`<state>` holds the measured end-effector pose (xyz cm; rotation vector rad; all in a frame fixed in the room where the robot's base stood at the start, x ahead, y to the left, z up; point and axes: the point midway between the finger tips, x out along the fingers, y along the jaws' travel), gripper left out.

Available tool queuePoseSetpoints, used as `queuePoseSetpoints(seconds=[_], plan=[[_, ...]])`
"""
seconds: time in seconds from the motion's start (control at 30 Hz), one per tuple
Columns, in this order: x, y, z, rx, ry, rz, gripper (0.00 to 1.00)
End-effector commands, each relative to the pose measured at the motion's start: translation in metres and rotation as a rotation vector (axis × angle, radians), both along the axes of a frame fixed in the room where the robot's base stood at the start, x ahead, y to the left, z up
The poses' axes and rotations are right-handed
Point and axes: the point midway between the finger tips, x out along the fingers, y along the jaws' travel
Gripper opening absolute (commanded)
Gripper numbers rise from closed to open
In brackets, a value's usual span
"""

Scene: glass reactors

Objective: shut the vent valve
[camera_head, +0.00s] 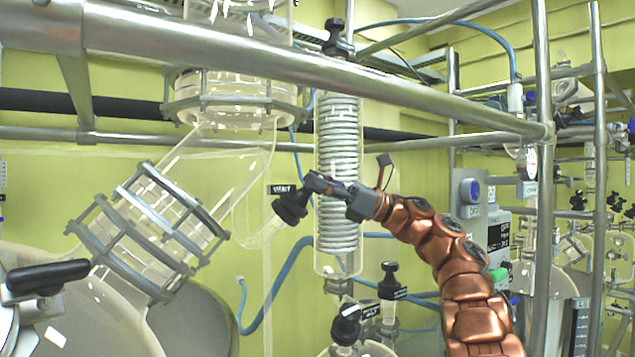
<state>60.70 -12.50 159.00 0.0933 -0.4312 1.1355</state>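The vent valve has a black knob (291,206) beside a small black tag reading VENT (284,189). It sits at the upper end of a bent clear glass side tube (262,237), left of the coil condenser. My gripper (312,183) reaches in from the right on my copper-coloured arm, with its fingertips at the upper right of the knob. The fingers overlap the knob's edge in the picture. I cannot tell whether they touch it or how far apart they are.
A glass condenser with a grey coil (338,170) stands directly behind my gripper. A thick steel rail (300,68) crosses above. Other black-knobbed valves (347,324) and (390,281) stand below. A steel post (543,200) rises right of my arm.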

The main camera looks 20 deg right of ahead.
Motion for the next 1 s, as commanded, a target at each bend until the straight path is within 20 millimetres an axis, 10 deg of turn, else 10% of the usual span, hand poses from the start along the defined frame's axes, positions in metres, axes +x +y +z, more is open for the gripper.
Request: queuePoseSetpoints(seconds=[0.37,1.0], plan=[[0.0001,-0.0001,0.0000,0.000,0.000,0.000,0.16],[-0.0017,0.0011,-0.0038,0.042,0.063,-0.081,0.16]])
